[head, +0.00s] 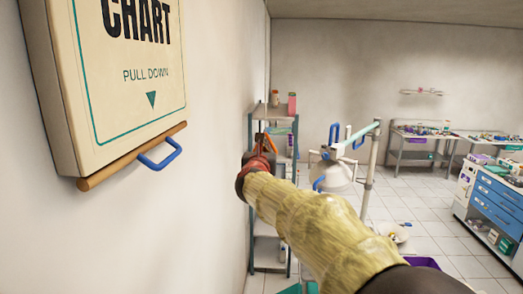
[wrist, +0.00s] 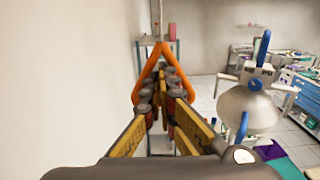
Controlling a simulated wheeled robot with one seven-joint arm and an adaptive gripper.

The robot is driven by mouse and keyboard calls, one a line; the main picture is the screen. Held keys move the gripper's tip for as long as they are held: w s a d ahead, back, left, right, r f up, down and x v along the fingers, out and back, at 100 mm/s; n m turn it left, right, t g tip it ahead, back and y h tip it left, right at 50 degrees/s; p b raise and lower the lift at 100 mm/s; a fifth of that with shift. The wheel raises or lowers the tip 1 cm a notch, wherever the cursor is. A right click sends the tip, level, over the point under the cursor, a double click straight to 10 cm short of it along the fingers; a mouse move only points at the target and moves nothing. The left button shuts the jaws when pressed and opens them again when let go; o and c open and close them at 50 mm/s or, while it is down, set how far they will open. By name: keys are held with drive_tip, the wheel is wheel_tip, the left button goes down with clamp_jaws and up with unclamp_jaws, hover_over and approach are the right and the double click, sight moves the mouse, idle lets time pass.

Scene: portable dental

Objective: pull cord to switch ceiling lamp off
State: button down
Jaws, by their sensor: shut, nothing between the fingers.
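An orange triangular pull handle (wrist: 163,47) hangs on a thin pale cord (wrist: 160,14) in the wrist view, close to the white wall. My gripper (wrist: 160,90) is shut with nothing held between its fingers. Its fingers overlap the handle's opening in the picture, and the handle's sides show around them. I cannot tell whether the fingertips pass through it or touch it. In the head view my gripper (head: 260,158) is at the middle, with a bit of the orange handle (head: 268,142) just beyond it. The ceiling lamp is not in view.
A wall chart (head: 120,70) with a wooden bar and blue handle is at left. A metal shelf (head: 270,112) stands behind my gripper. A white dome-shaped fixture with blue handles (head: 338,172) stands right of it. Worktables (head: 415,150) and a blue-drawer cabinet (head: 495,200) are farther right.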

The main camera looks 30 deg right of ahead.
drive_tip(key=shift+d+f+b, duration=0.15)
drive_tip(key=shift+f+b, duration=0.95)
drive_tip(key=shift+b, duration=0.15)
drive_tip(key=shift+r, duration=0.15)
drive_tip(key=shift+r+p, duration=0.5)
drive_tip(key=shift+r, duration=0.4)
